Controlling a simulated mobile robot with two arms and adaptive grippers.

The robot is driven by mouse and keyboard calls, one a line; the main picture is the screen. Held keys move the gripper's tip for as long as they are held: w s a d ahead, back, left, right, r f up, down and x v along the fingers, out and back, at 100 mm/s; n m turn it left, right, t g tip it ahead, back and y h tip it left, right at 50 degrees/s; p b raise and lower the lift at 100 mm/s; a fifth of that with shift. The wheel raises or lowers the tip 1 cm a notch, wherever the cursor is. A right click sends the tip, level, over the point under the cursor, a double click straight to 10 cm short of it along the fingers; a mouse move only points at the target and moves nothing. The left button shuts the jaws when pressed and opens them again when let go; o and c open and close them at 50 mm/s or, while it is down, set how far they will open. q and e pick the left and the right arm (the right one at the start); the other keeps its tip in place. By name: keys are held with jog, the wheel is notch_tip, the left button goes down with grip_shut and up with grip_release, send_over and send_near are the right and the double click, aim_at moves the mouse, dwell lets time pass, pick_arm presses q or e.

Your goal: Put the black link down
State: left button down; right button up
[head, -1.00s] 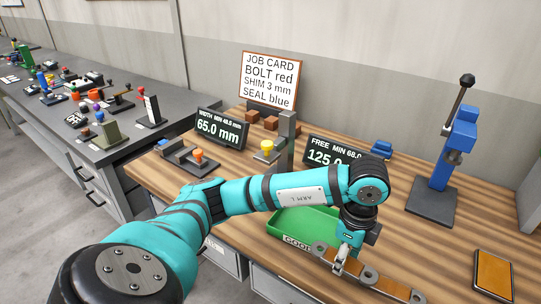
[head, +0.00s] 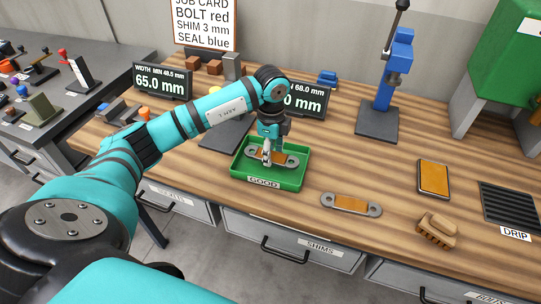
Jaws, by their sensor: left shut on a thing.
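My left gripper (head: 268,158) points down over the green tray marked GOOD (head: 302,180). It is shut on a link (head: 291,161) with dark grey ringed ends and an orange-brown middle, partly hidden by the fingers. This held link shows grey rather than plainly black. It lies across the inside of the tray in the picture; I cannot tell whether it touches the tray floor. A similar link (head: 350,204) lies flat on the wooden bench, right of the tray's front. My right gripper is not in view.
A blue press (head: 396,60) stands behind to the right. Displays (head: 163,82) stand behind the tray. Bench space between tray and orange pad is mostly clear.

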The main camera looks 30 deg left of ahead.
pick_arm(q)
jog(key=shift+w+a+f, duration=0.1)
jog(key=shift+w+a, duration=0.05)
notch_tip(320, 180, down, 3)
jog(key=shift+r+p, duration=0.1)
jog(key=shift+p, duration=0.65)
jog(key=shift+f, duration=0.5)
jog(key=c, duration=0.7)
grip_release()
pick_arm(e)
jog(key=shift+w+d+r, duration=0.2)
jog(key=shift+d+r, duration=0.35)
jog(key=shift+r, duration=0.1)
